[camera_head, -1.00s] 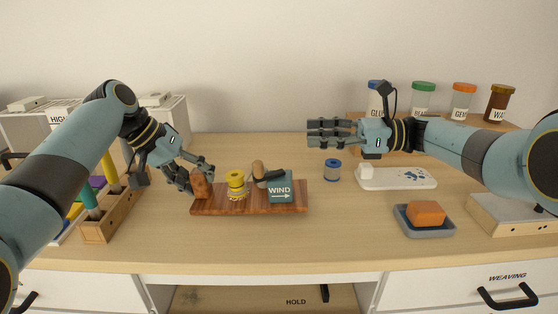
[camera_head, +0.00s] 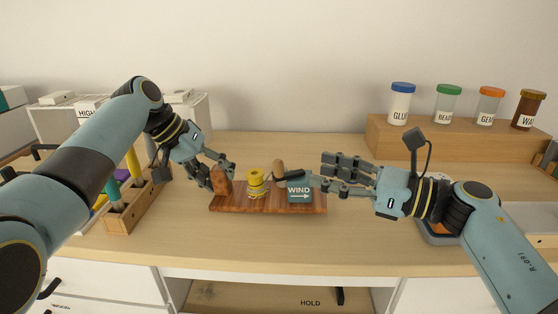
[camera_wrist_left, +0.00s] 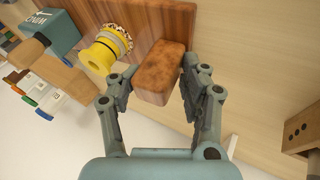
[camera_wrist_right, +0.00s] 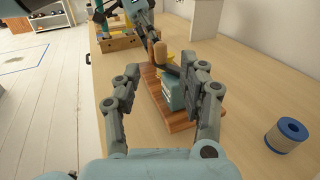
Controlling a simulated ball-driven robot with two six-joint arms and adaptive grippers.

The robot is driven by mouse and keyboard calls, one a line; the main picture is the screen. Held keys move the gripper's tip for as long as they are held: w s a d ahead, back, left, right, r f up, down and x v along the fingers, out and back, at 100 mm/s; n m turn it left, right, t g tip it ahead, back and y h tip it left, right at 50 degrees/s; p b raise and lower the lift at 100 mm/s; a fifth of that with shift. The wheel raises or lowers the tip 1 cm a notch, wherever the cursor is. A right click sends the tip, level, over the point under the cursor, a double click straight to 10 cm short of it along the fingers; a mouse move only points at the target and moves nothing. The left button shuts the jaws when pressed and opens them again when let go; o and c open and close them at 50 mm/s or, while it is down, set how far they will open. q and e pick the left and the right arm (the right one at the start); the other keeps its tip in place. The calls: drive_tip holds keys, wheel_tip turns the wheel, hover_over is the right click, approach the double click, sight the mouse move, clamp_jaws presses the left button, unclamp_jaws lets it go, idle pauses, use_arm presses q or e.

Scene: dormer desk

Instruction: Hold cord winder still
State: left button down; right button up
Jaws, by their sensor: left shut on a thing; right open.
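The cord winder is a reddish wooden board (camera_head: 266,207) with a brown block (camera_head: 221,181) at its left end, a yellow spool (camera_head: 256,184), a crank with a tan knob (camera_head: 278,168) and a teal WIND sign (camera_head: 299,191). My left gripper (camera_head: 215,176) is shut on the brown block. The left wrist view shows the block (camera_wrist_left: 164,76) between its fingers. My right gripper (camera_head: 326,171) is open and empty, at the right of the sign and crank. In the right wrist view the sign (camera_wrist_right: 173,91) and the knob (camera_wrist_right: 160,52) lie ahead between its fingers.
A blue spool (camera_wrist_right: 287,135) stands on the desk, in the right wrist view. A wooden rack (camera_head: 137,207) holds tools at the left. Several lidded jars stand on a wooden riser (camera_head: 390,140) at the back right.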

sight(279, 160)
drive_tip(key=x, duration=0.9)
drive_tip(key=shift+w+a, duration=0.15)
drive_tip(key=shift+a, duration=0.2)
clamp_jaws()
